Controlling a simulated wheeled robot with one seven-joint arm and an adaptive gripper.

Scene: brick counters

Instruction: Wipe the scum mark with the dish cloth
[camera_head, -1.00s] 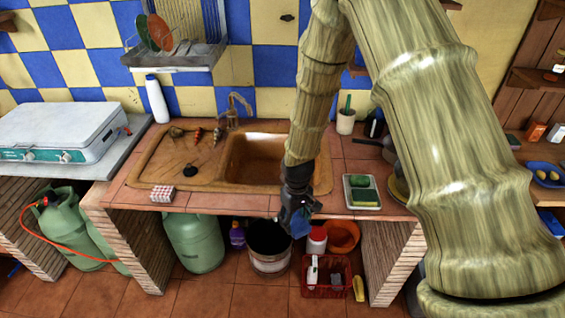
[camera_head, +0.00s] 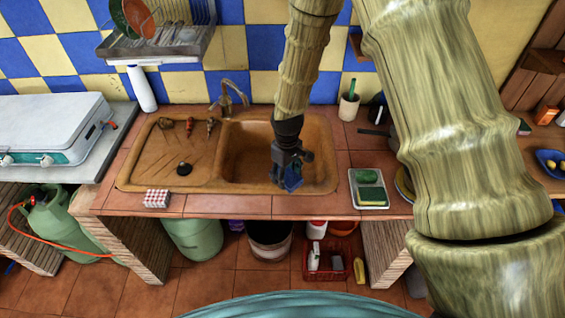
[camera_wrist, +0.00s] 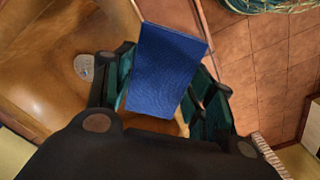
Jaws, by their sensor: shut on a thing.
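The dish cloth appears as a blue textured rectangle (camera_wrist: 168,68) between the fingers of my gripper (camera_wrist: 160,85) in the wrist view. My gripper (camera_head: 291,178) is shut on it, over the right side of the brown sink basin (camera_head: 245,155) in the head view. A small blue part of the cloth (camera_head: 292,184) shows below the fingers. A pale grey round patch (camera_wrist: 83,66) on the basin floor looks like the drain. I cannot clearly make out the scum mark; my gripper and arm hide part of the basin.
A tap (camera_head: 228,95) stands behind the sink. A red-and-white checked block (camera_head: 157,198) lies at the counter's front edge. A tray with green sponges (camera_head: 369,188) is right of the sink. Several small items and a black plug (camera_head: 184,169) are on the drainboard.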

